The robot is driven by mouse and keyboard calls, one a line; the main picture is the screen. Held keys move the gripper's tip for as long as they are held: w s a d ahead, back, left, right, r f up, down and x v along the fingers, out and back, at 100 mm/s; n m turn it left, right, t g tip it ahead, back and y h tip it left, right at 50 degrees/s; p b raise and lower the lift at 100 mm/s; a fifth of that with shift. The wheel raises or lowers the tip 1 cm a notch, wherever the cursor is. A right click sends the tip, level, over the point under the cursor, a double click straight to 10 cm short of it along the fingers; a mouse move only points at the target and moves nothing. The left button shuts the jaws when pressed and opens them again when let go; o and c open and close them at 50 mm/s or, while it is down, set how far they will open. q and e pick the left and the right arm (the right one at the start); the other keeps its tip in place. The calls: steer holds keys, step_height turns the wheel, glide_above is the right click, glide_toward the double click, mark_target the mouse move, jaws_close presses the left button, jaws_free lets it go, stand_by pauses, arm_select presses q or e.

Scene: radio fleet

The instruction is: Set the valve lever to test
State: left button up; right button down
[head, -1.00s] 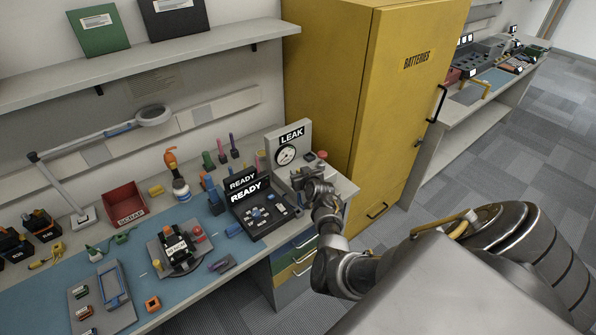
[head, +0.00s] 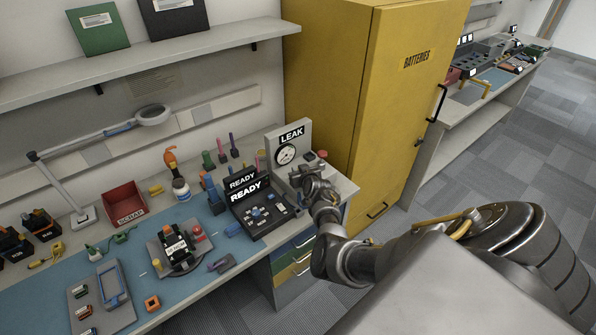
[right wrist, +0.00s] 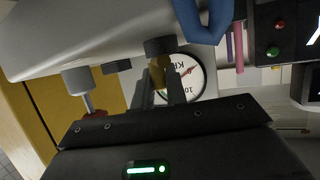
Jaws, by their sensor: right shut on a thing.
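The leak tester (head: 292,137) is a pale upright panel labelled LEAK with a round dial, at the right end of the bench. The dial also shows in the right wrist view (right wrist: 195,75). My right gripper (head: 306,177) is in front of the tester, below the dial, and hides part of it. In the right wrist view its fingers (right wrist: 160,88) are shut on a small brass-coloured piece under a dark cap, which looks like the valve lever (right wrist: 158,70). Any position markings are hidden or too small to read. My left gripper is not in view.
A black READY unit (head: 258,208) stands just left of the tester. A yellow BATTERIES cabinet (head: 365,100) stands close on the right. A red SCRAP bin (head: 125,203), tools and several radios crowd the bench. Grey floor lies open at the right.

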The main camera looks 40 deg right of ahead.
steer(key=shift+w+f+n+y+b, duration=0.1)
steer(key=shift+n+y+b, duration=0.3)
steer(key=shift+n+y, duration=0.15)
steer(key=shift+w+a+f+n+t+y+b, duration=0.1)
steer(key=shift+a+n+t+y+b, duration=0.1)
steer(key=shift+n+y+b, duration=0.35)
steer(key=shift+w+a+n+t+y+b, duration=0.1)
steer(key=shift+a+n+t+y+b, duration=0.1)
steer(key=shift+n+y+b, duration=0.25)
steer(key=shift+a+n+y, duration=0.15)
steer(key=shift+n+y, duration=0.3)
steer(key=shift+y, duration=0.2)
steer(key=shift+a+r+n+y+b, duration=0.25)
steer(key=shift+n+y+b, duration=0.2)
steer(key=shift+y, duration=0.15)
steer(key=shift+w, duration=0.1)
steer(key=c, duration=1.4)
jaws_free()
steer(key=shift+a, duration=0.1)
